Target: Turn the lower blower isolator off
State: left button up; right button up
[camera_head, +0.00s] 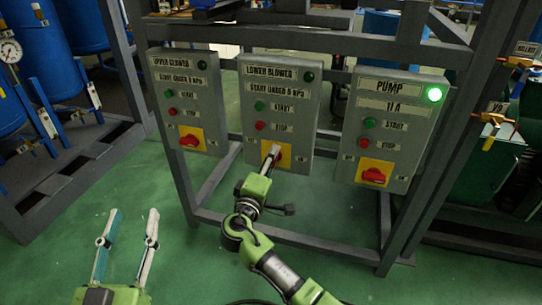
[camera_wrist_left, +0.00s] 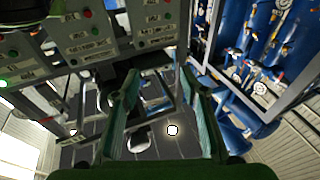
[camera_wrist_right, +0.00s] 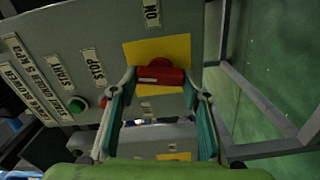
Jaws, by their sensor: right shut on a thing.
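The lower blower box (camera_head: 281,90) is the middle grey panel, with start and stop buttons and a dark green lamp (camera_head: 309,77). Its isolator is a red knob on a yellow plate (camera_head: 285,157) low on the panel, mostly hidden by my right gripper (camera_head: 271,157) in the head view. In the right wrist view the red knob (camera_wrist_right: 160,71) lies crosswise between the fingertips of my right gripper (camera_wrist_right: 162,80), which is shut on it. My left gripper (camera_head: 134,214) is open and empty, low at the left, away from the panels.
The upper blower box (camera_head: 183,100) is on the left, with its red isolator (camera_head: 189,140). The pump box (camera_head: 392,125) is on the right, with a lit green lamp (camera_head: 434,94) and red isolator (camera_head: 374,175). A grey frame (camera_head: 290,252) carries the boxes. Green floor is clear in front.

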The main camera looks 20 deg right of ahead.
pick_arm(q)
notch_tip(320, 180, down, 12)
jog(key=s+a+g+y+p, duration=0.1)
jog(key=a+g+y+p, duration=0.1)
jog(key=g, duration=0.4)
jog(key=shift+s, duration=0.4)
pick_arm(e)
jog(key=shift+a+f+n, duration=0.1)
jog(key=shift+f+n, duration=0.05)
jog(key=shift+n, duration=1.15)
jog(key=o, duration=1.1)
jog(key=v, duration=1.2)
